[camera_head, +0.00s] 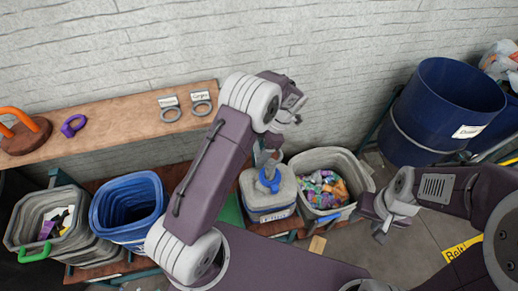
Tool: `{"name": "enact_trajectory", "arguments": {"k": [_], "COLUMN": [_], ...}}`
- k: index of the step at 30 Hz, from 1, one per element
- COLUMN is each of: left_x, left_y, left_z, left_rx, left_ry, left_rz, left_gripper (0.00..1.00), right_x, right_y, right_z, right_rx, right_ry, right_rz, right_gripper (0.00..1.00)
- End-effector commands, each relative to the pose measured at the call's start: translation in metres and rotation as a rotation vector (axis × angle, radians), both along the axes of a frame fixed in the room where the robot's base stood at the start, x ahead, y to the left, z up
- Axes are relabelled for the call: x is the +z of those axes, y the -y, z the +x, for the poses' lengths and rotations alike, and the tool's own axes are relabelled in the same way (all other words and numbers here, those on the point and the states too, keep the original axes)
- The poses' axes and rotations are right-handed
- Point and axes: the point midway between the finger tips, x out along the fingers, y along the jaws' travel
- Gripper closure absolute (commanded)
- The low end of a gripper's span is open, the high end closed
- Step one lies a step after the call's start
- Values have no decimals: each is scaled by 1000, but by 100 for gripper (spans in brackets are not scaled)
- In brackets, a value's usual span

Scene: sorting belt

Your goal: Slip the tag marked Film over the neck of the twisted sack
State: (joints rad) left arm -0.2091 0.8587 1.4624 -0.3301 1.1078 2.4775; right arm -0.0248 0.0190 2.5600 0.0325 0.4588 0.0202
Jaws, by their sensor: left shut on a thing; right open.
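The twisted sack (257,200) is grey and closed and stands at the middle, with a blue loop-shaped piece (269,181) at the base of its neck. My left gripper (268,148) is above it, shut, apparently on the top of the neck; my arm partly hides the contact. My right gripper (377,222) is open and empty, to the right of the sack.
A grey bin of colourful scraps (364,183) stands just right of the sack. A blue bin (104,228) and a grey bin (17,232) stand to the left. A purple loop (73,125) and an orange-looped stand (22,137) are on the shelf (118,129). A blue drum (420,125) stands at right.

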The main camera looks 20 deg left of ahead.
Motion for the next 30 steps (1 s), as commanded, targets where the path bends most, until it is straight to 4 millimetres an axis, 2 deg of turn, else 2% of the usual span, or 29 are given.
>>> {"name": "enact_trajectory", "arguments": {"k": [1,30], "left_x": [-8,-92], "left_y": [0,0], "left_z": [0,0], "left_rx": [0,0], "left_ry": [0,0], "left_rz": [0,1], "left_gripper": [68,68], "right_x": [-6,-65], "right_y": [0,0], "right_z": [0,0], "right_rx": [0,0], "right_ry": [0,0], "right_rz": [0,0], "right_gripper": [53,53]}}
